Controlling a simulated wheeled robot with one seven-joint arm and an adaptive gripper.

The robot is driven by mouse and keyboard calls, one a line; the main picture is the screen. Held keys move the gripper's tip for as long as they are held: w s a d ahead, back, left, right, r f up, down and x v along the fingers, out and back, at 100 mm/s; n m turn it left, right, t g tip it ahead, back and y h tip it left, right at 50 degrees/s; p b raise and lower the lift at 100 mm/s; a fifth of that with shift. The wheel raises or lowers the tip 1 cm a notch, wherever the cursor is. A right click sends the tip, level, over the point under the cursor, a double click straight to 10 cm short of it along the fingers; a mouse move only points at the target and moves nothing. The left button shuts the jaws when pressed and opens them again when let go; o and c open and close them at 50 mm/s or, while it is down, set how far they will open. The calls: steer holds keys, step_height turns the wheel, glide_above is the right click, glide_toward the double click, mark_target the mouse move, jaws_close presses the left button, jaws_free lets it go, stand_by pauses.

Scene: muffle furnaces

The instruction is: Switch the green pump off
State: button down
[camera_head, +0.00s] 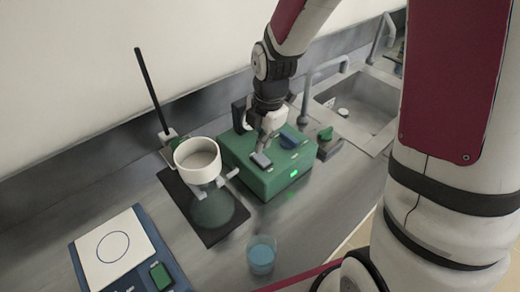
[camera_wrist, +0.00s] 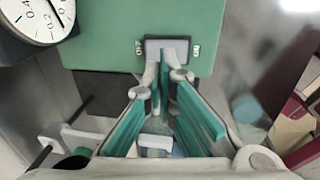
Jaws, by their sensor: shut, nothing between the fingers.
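The green pump (camera_head: 255,181) is a box on the bench, with a small green light (camera_head: 294,174) lit on its front. A grey switch (camera_wrist: 180,44) sits on its top between two small white labels in the wrist view; I cannot read them surely. My gripper (camera_head: 262,158) points down at the pump's top, shut and empty. In the wrist view its fingertips (camera_wrist: 167,72) lie over the switch's near edge and hide part of it. I cannot tell whether they touch it. A blue knob (camera_head: 291,139) is on the pump's top, right of my gripper.
A white funnel (camera_head: 197,163) on a stand with a flask (camera_head: 212,208) stands left of the pump. A balance (camera_head: 113,247) is at front left, a beaker of blue liquid (camera_head: 262,257) in front. A sink (camera_head: 350,104) lies behind right. A round gauge (camera_wrist: 36,18) is near the pump.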

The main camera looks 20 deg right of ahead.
mark_target(263, 162)
steer(key=shift+w+a+f, duration=0.1)
steer(key=shift+w+f, duration=0.05)
steer(key=shift+f, duration=0.8)
steer(key=shift+w+f, duration=0.1)
steer(key=shift+f, duration=0.85)
steer(key=shift+w+a+f+g, duration=0.15)
steer(key=shift+w+f+g, duration=0.1)
steer(key=shift+f+g, duration=0.05)
steer(key=shift+s, duration=0.3)
steer(key=shift+s+d+p, duration=0.3)
steer(key=shift+s+d, duration=0.1)
steer(key=shift+s, duration=0.3)
